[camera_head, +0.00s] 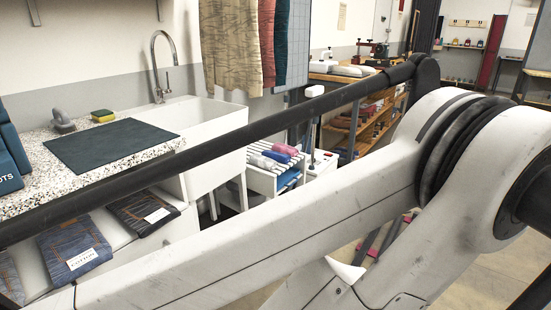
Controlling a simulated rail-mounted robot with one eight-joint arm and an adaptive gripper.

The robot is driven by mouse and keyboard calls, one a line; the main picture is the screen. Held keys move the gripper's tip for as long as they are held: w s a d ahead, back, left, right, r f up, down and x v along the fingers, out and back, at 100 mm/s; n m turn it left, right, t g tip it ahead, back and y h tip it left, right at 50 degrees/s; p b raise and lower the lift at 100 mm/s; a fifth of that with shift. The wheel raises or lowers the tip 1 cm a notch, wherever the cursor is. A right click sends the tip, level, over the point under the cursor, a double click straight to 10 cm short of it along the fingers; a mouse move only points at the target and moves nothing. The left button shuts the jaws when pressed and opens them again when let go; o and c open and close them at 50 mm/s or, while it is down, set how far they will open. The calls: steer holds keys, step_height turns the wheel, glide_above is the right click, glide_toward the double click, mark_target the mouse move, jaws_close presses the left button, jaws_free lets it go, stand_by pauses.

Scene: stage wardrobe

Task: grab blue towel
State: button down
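A small rolled or folded blue towel (275,156) lies on the slatted top of a white rack (262,179), right of the sink. A pink rolled towel (285,149) lies against it on the right. Light-blue cloth (287,181) shows on the rack's lower level, partly hidden. My gripper is out of view. Only my arm's large white links and a black tube show, crossing the picture in front of the rack and counter.
A white sink (215,125) with a tall faucet (160,65) stands left of the rack. A dark mat (112,145) lies on the speckled counter (60,182). Beige, red and teal cloths hang above. Folded jeans (75,248) lie below the counter. A wooden shelf (370,125) stands behind.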

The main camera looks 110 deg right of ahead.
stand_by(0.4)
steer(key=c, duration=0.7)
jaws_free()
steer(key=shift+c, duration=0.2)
